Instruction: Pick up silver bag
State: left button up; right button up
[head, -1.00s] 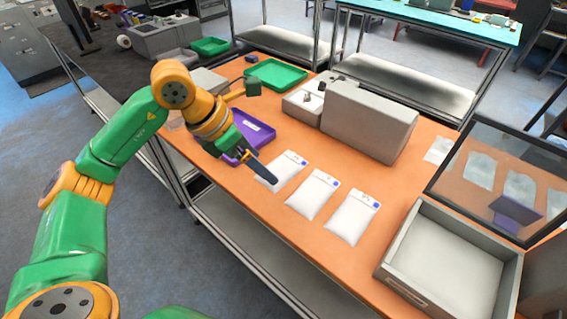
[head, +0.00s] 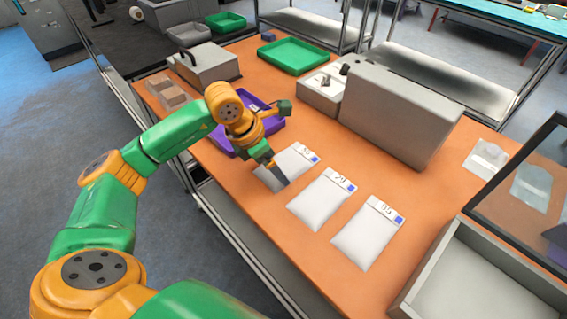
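Three flat white-silver bags with small blue marks lie in a row on the orange table: a left bag (head: 296,158), a middle bag (head: 322,199) and a right bag (head: 368,233). A smaller pale silver bag (head: 486,160) lies apart, by the dark-framed panel. My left gripper (head: 281,177) points down over the left bag and covers part of it. Its dark fingers overlap in this view, so I cannot tell their gap or whether they touch the bag. My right gripper is out of view.
A purple tray (head: 222,142) lies beside my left gripper. A large grey machine (head: 400,112) stands behind the bags. An open grey box (head: 480,275) and a dark-framed panel (head: 525,190) stand at the right. A green tray (head: 292,56) is at the back.

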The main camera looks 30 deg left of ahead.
pick_arm(q)
grip_shut()
dwell(0.3)
